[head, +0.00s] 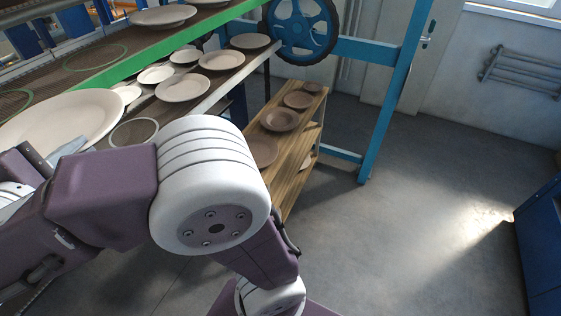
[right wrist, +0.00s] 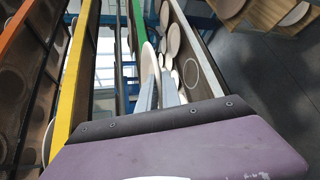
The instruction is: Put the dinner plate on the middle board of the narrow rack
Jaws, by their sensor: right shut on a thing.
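The dinner plate (head: 62,118) is large and pale, at the left of the head view. My right gripper (head: 66,148) is at its near edge and shut on it. In the right wrist view the plate (right wrist: 149,62) shows as a thin pale rim between the fingers of the gripper (right wrist: 158,92). A wooden rack (head: 284,192), which looks like the narrow rack, stands right of the dryer with brown plates on its top board. Its lower boards are largely hidden by my arm. My left gripper is not in view.
The dryer's green-edged shelf (head: 165,47) and white-edged shelf (head: 222,92) carry several pale plates. A blue wheel (head: 304,30) and blue frame post (head: 392,100) stand behind the rack. Grey floor (head: 410,230) is clear to the right. A blue cabinet (head: 542,245) is at the right edge.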

